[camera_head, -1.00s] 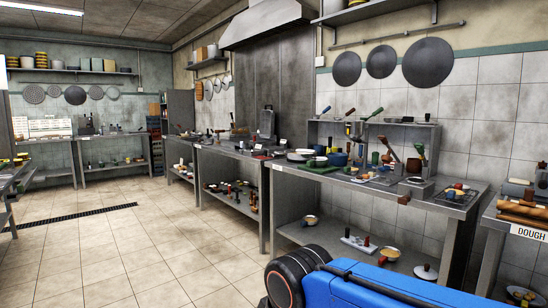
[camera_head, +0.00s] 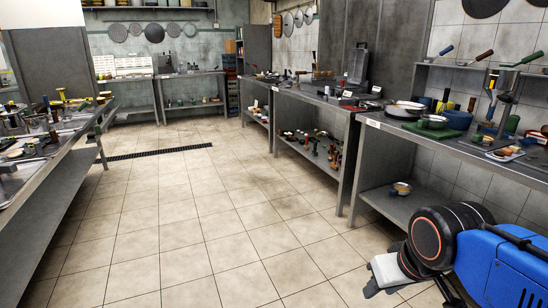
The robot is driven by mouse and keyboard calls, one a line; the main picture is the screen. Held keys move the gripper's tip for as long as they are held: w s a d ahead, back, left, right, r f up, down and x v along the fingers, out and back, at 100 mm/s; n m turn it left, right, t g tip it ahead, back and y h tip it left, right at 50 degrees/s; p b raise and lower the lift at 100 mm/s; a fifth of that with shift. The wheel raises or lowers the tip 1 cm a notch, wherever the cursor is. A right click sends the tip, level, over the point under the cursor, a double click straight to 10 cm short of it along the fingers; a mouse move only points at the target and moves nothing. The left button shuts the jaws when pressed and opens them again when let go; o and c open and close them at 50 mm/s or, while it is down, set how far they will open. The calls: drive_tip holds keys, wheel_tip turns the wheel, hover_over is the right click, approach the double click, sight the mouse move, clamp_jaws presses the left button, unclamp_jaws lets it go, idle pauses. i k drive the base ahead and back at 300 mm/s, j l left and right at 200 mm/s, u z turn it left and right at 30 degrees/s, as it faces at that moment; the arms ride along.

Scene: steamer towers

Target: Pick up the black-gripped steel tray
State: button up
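I cannot make out the black-gripped steel tray for certain. The left table (camera_head: 62,168) holds flat steel pieces, several small items and upright handles, some dark, crowded together and too small to tell apart. A shallow light tray (camera_head: 505,154) with food on it lies on the near right table, but no black grip shows on it.
The near right table (camera_head: 455,148) holds a pan (camera_head: 405,109) and a green board (camera_head: 440,132); a bowl (camera_head: 401,188) stands on its lower shelf. Another table (camera_head: 310,100) stands beyond. The tiled floor (camera_head: 190,225) between the rows is open, with a dark drain strip (camera_head: 160,152).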

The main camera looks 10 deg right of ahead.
sight(365, 103)
drive_tip(key=i+z, duration=0.15)
drive_tip(key=i, duration=1.6)
